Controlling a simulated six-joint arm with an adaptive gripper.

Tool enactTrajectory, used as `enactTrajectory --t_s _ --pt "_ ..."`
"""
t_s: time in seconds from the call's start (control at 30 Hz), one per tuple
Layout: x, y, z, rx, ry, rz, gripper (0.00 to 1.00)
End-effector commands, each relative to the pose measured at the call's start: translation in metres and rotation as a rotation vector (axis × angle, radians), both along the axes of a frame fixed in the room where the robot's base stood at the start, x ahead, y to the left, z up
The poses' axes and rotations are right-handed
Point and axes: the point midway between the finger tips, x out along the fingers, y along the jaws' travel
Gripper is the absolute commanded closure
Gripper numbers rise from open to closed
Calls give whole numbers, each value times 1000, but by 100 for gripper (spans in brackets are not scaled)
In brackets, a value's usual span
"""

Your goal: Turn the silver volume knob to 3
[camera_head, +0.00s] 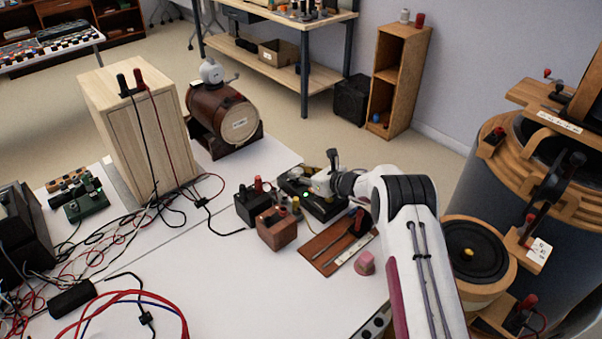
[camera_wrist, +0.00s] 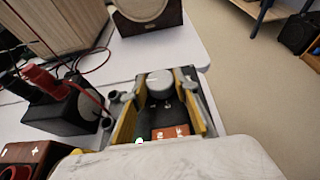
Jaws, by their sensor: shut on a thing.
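The silver volume knob (camera_wrist: 160,80) shows in the wrist view as a round grey cap on top of a black box. My gripper (camera_wrist: 158,92) has its two yellow-padded fingers on either side of the knob and is shut on it. The black box (camera_head: 326,210) sits near the right part of the white table in the head view, with a small green light on it. I cannot read the number that the knob points to.
A small black box (camera_head: 251,207) with a red plug and a brown box (camera_head: 277,230) stand just left. A brown board (camera_head: 338,250) and a pink piece (camera_head: 365,263) lie in front. A wooden cabinet (camera_head: 136,125) stands further left, with loose cables around it.

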Motion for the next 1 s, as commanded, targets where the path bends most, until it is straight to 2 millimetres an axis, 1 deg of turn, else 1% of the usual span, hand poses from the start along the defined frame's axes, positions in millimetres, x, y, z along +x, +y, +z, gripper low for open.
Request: enactTrajectory --t_s 0.7,1.0 --pt "-2 4 0 1 1 -214 92" --pt "-3 4 0 1 0 -271 92"
